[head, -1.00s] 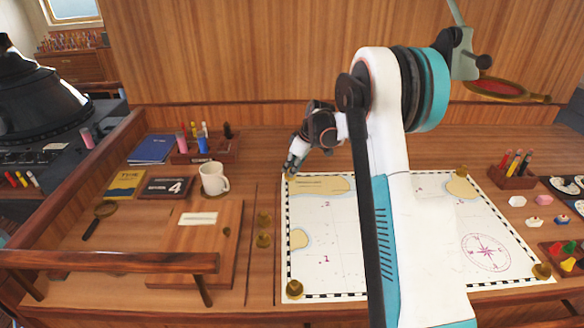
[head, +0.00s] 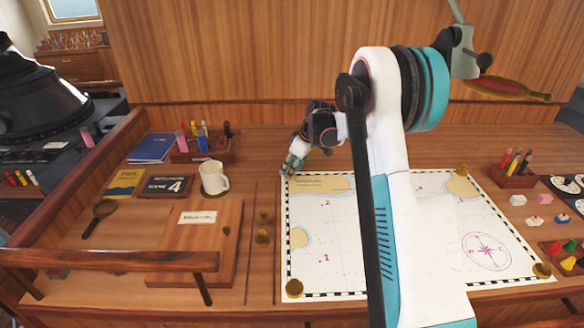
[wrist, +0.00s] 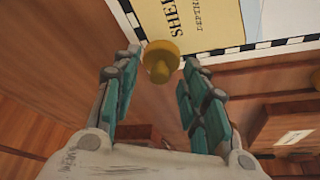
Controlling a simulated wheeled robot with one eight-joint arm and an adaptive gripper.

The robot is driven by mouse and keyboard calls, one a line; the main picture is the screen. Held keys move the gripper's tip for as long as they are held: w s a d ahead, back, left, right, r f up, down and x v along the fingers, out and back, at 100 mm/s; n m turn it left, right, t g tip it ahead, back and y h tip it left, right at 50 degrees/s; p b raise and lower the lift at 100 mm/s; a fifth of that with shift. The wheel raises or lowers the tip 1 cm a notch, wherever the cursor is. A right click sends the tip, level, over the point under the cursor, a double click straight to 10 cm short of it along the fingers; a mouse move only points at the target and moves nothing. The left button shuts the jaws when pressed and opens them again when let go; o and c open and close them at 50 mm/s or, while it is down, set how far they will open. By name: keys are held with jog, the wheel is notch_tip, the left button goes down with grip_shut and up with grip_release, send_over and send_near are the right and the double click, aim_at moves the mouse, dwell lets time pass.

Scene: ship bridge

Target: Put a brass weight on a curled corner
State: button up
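The chart (head: 330,225) lies on the desk with brass weights on its near left corner (head: 294,288), far right corner (head: 461,170) and near right corner (head: 542,269). My gripper (head: 290,172) is low at the far left corner. In the wrist view, a brass weight (wrist: 161,58) stands on the chart's bordered corner (wrist: 207,58), between the fingertips of my gripper (wrist: 160,63). The fingers are spread, with a gap on each side of the weight. In the head view, my gripper mostly hides this weight.
Two more brass weights (head: 265,217) (head: 263,237) stand left of the chart. A pencil holder (head: 514,174) stands to the right. My arm hides the chart's middle.

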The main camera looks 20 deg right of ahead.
jog(key=v, duration=1.2)
jog(key=s+a+r+t+h, duration=0.1)
jog(key=s+a+r, duration=0.3)
jog(key=s+a, duration=0.35)
jog(key=s+a+r+t+h, duration=0.1)
jog(key=s+a+r, duration=0.4)
jog(key=s+a, duration=0.3)
jog(key=s+a+f+m, duration=0.1)
jog(key=s+m, duration=0.1)
jog(key=s, duration=0.5)
jog(key=s+a+f+m+t+b, duration=0.1)
jog(key=s+f+m, duration=0.1)
jog(key=s, duration=0.5)
jog(key=s+a+f+m, duration=0.1)
jog(key=s+f+m, duration=0.1)
jog(key=s, duration=0.5)
jog(key=shift+s+a+f+m+h+b, duration=0.3)
jog(key=shift+s+m+h+b, duration=0.1)
jog(key=shift+m, duration=0.2)
